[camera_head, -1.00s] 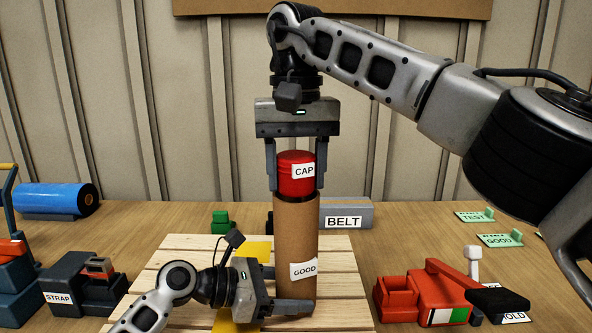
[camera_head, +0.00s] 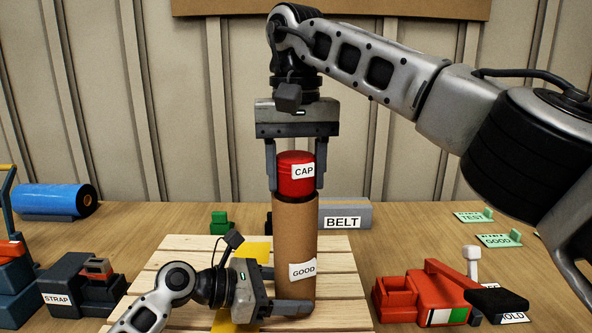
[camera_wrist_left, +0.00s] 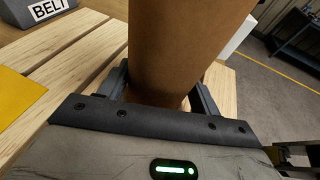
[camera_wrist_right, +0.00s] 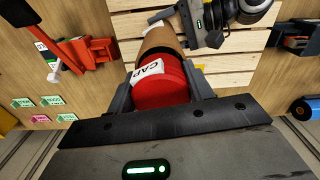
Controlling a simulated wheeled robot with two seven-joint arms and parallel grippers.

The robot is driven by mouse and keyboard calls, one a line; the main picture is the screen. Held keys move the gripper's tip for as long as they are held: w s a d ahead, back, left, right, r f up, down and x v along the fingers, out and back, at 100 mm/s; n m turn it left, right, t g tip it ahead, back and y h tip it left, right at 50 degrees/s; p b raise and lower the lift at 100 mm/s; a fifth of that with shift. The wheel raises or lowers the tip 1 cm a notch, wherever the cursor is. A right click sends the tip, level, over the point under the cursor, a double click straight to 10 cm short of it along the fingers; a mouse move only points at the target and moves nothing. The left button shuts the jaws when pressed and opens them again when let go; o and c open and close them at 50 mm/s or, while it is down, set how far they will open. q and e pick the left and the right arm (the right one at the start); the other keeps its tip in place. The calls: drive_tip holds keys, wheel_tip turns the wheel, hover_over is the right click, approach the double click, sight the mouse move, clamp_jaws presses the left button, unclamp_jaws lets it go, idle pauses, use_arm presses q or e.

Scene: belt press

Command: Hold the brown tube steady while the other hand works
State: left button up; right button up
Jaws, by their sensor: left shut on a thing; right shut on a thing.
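The brown tube (camera_head: 296,235) stands upright on the slatted wooden pallet (camera_head: 180,262), with a GOOD label low on its side. A red cap (camera_head: 296,176) labelled CAP sits at its top end. My left gripper (camera_head: 292,290) is shut on the tube near its base; the tube also fills the middle of the left wrist view (camera_wrist_left: 180,50). My right gripper (camera_head: 294,180) points down from above and is shut on the red cap, with a finger on each side. The cap also shows between the fingers in the right wrist view (camera_wrist_right: 160,82). Whether the cap is fully seated is hard to tell.
A grey BELT block (camera_head: 348,215) stands behind the tube. A red tool (camera_head: 425,298) lies to the right, a dark STRAP device (camera_head: 85,285) and a blue roll (camera_head: 50,200) to the left. Green TEST and GOOD signs (camera_head: 498,240) stand at the right. A yellow strip lies on the pallet.

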sight(295, 156)
drive_tip(key=shift+f, duration=0.45)
drive_tip(key=shift+r, duration=0.2)
drive_tip(key=shift+r, duration=0.25)
idle(0.5)
drive_tip(key=shift+r, duration=0.3)
drive_tip(key=shift+s+f, duration=0.1)
drive_tip(key=shift+f, duration=1.05)
idle(3.8)
drive_tip(key=shift+r, duration=0.4)
drive_tip(key=shift+r, duration=3.1)
